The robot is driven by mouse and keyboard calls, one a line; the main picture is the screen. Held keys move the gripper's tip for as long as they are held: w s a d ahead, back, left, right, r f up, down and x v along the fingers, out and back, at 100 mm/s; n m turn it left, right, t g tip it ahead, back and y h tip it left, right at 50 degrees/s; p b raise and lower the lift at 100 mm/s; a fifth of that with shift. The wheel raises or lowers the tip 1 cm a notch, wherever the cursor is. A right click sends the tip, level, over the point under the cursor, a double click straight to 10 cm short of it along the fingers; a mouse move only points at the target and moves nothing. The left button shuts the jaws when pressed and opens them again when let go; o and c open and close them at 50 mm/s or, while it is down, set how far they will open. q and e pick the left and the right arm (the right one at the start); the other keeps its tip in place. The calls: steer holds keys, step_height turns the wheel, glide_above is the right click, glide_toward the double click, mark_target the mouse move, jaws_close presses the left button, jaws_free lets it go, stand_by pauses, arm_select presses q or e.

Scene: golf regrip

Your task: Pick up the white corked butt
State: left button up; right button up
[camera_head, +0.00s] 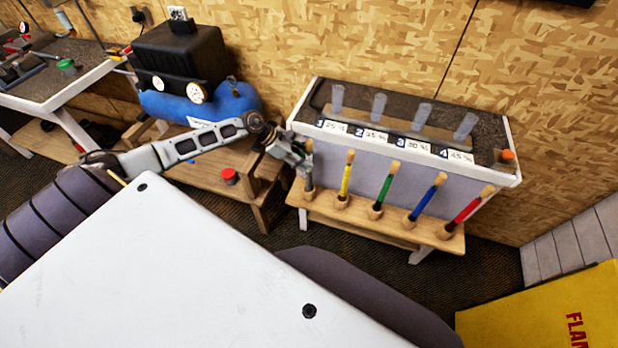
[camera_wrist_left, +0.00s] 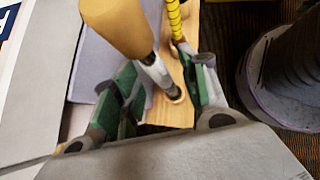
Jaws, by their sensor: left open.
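The white corked butt stands upright at the left end of a row of corked butts on the wooden front shelf (camera_head: 370,222). In the head view its tan cork (camera_head: 309,146) shows above my left gripper (camera_head: 303,160), which partly hides its shaft. In the left wrist view the large cork (camera_wrist_left: 118,25) and the pale shaft (camera_wrist_left: 156,73) are close to the camera. My left gripper (camera_wrist_left: 165,92) is open, with green-padded fingers on either side of the shaft. I cannot tell whether either finger touches it. My right gripper is not in view.
The yellow butt (camera_head: 346,178) stands just right of the white one, followed by green (camera_head: 384,188), blue (camera_head: 425,203) and red (camera_head: 468,209) butts. Clear cups stand on the dark bench top (camera_head: 480,123) behind. A wooden stool (camera_head: 262,190) is left of the bench.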

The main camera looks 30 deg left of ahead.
mark_target(309, 172)
arm_select(q)
steer(key=shift+x, duration=1.5)
jaws_close()
